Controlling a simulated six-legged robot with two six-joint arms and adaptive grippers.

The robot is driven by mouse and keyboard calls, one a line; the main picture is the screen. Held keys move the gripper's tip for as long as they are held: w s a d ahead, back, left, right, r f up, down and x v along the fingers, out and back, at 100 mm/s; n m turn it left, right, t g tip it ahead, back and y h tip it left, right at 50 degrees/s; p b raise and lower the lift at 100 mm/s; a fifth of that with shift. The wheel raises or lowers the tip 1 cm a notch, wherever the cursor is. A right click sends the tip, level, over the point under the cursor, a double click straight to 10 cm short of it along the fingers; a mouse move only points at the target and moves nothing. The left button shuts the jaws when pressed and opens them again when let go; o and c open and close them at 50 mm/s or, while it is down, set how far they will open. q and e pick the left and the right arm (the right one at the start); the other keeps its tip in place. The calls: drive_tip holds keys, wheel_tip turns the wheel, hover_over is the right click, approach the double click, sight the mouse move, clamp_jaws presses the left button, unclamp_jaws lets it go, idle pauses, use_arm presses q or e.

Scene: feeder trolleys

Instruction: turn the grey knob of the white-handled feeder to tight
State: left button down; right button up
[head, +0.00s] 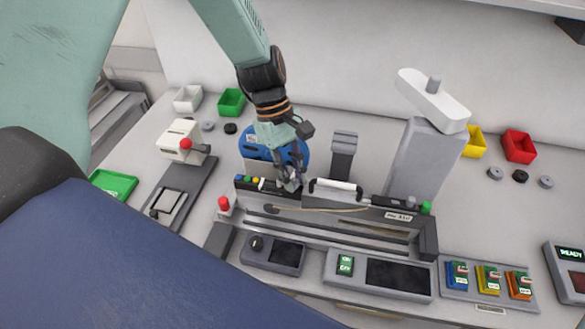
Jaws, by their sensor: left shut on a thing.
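The white-handled feeder (318,203) lies in the trolley at the middle of the bench, its white handle (336,186) on top. My left gripper (290,181) reaches down from above, just left of the white handle. Its fingers are shut on the grey knob, which they mostly hide. I cannot read the knob's setting. A blue reel (297,150) stands behind the gripper and is partly covered by it. My right gripper is not in view.
A red knob (223,203) and a green knob (427,207) stand at the trolley's ends. A grey column (425,160) with a white top rises behind right. Control boxes with a screen (398,274) line the front. Coloured bins, including a red one (518,146), stand behind.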

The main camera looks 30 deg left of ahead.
use_arm(q)
drive_tip(key=shift+m, duration=0.6)
drive_tip(key=shift+m+g+p, duration=0.3)
drive_tip(key=c, duration=1.2)
unclamp_jaws()
drive_tip(key=v, duration=1.2)
drive_tip(key=shift+d+r, duration=0.1)
drive_tip(key=shift+d, duration=0.15)
